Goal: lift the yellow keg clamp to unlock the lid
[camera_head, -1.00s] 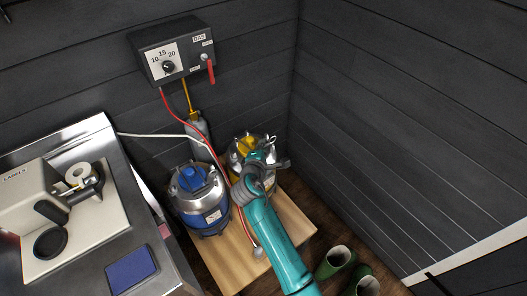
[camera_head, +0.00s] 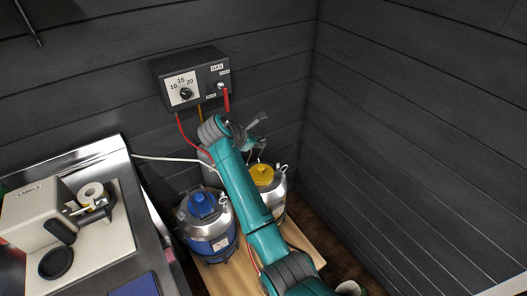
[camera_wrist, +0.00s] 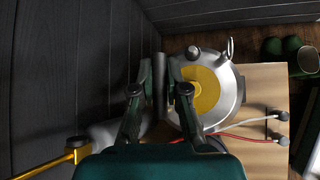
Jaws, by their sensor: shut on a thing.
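The yellow-lidded keg (camera_head: 266,174) stands on the wooden board beside the blue one, partly hidden by my teal arm. Its round yellow lid (camera_wrist: 207,92) shows in the wrist view, with a silver rim and an upright wire loop (camera_wrist: 229,47). My gripper (camera_head: 257,131) is above and behind this lid, near the wall. In the wrist view its dark fingers (camera_wrist: 158,88) are close together at the lid's left side. They are shut on a narrow grey part, which looks like the keg's clamp; its shape is mostly hidden by the fingers.
A blue-lidded keg (camera_head: 207,226) stands left of my arm. The gas box (camera_head: 190,78) with a red lever (camera_head: 226,99) is on the wall just above my gripper. Red and white hoses run close by. A steel counter with a label machine (camera_head: 38,213) is at left.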

